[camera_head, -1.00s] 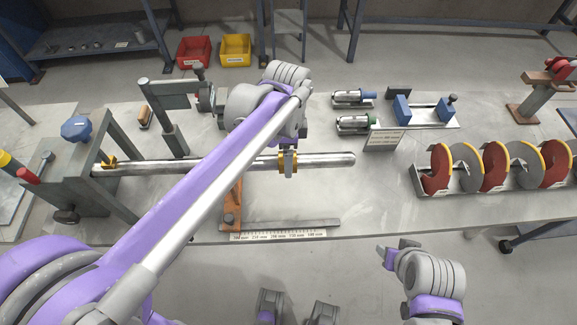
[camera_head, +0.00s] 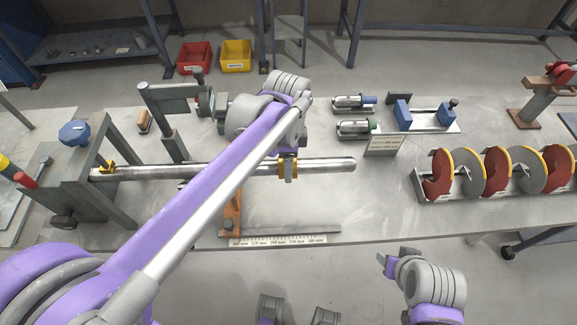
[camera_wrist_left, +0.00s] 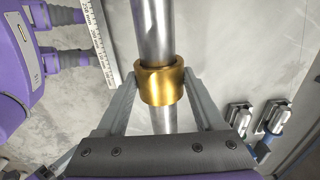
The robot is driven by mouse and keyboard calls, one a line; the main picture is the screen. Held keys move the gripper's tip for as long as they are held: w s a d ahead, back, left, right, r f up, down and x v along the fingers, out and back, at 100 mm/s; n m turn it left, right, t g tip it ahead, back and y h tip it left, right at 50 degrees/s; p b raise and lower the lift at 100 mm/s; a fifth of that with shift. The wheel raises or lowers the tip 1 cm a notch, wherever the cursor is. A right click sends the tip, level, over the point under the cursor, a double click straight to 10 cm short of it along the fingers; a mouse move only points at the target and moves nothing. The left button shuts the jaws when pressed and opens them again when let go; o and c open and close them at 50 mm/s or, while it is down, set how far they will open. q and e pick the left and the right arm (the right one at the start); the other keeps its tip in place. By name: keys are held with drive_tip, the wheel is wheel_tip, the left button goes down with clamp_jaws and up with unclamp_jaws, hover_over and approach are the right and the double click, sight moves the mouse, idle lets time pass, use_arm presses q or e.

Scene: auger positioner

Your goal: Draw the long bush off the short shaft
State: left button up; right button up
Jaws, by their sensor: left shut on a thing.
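The shaft (camera_head: 220,170) is a bright steel bar, lying level with its left end in the grey clamp stand (camera_head: 85,160) and its right end free. A gold bush (camera_head: 288,178) sits around it, nearer the free end. My left gripper (camera_head: 288,160) is shut on this bush from the far side. In the left wrist view the fingers press on both sides of the bush (camera_wrist_left: 160,86), and the shaft (camera_wrist_left: 154,30) shows beyond and below it. A second gold ring (camera_head: 107,167) is at the clamp. My right gripper (camera_head: 393,260) is open and empty in front of the table.
An orange stand (camera_head: 231,212) and a ruler strip (camera_head: 280,240) are below the shaft. Two cylinders with blue (camera_head: 368,99) and green (camera_head: 374,124) ends lie behind its free end. Red-and-grey discs (camera_head: 495,170) stand right. Table space just beyond the free end is clear.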

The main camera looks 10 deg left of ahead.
sight(342, 160)
idle(0.4)
use_arm(q)
drive_tip(key=shift+w+d+p, duration=0.2)
drive_tip(key=shift+w+d, duration=0.4)
drive_tip(key=shift+d, duration=1.55)
drive_tip(key=shift+w+d+p, duration=0.15)
drive_tip(key=shift+w+d, duration=0.45)
drive_tip(key=shift+d, duration=1.5)
drive_tip(key=shift+w+d+p, duration=0.2)
drive_tip(key=shift+w+d, duration=0.4)
drive_tip(key=shift+d, duration=1.55)
drive_tip(key=w+d+p, duration=0.1)
drive_tip(key=w+d, duration=0.1)
drive_tip(key=d, duration=0.5)
drive_tip(key=shift+d, duration=0.2)
drive_tip(key=shift+w+r, duration=0.1)
